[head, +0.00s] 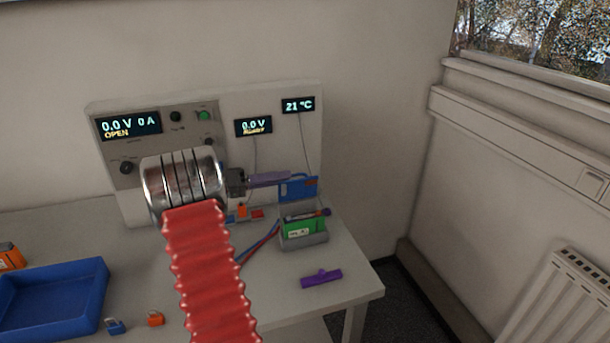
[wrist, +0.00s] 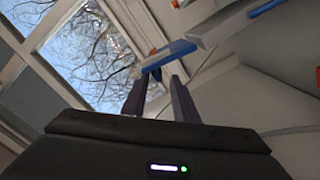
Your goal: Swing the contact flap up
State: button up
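The blue contact flap (head: 300,188) shows above the grey cell holder (head: 308,241) in the head view. A green cell block with a white label (head: 303,229) sits in the holder. My gripper (head: 288,178) reaches in from the left, its purple fingers beside the flap's upper left edge. In the wrist view, the two fingers of my gripper (wrist: 160,82) stand apart with a gap between them. A blue bar, apparently the flap (wrist: 168,56), crosses just past the fingertips. I cannot tell whether they touch it.
The cycler panel (head: 112,170) stands behind with a display (head: 128,126) reading "0.0 V 0 A OPEN". Red and blue leads (head: 258,246) run left of the holder. A purple bar (head: 321,277) lies in front. A blue tray (head: 50,300) and small padlocks (head: 156,319) are at left.

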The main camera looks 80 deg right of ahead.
aim_at(305, 174)
jog(key=x, duration=0.8)
jog(key=shift+f, duration=0.1)
jog(key=c, duration=0.6)
jog(key=shift+f, duration=0.1)
grip_shut()
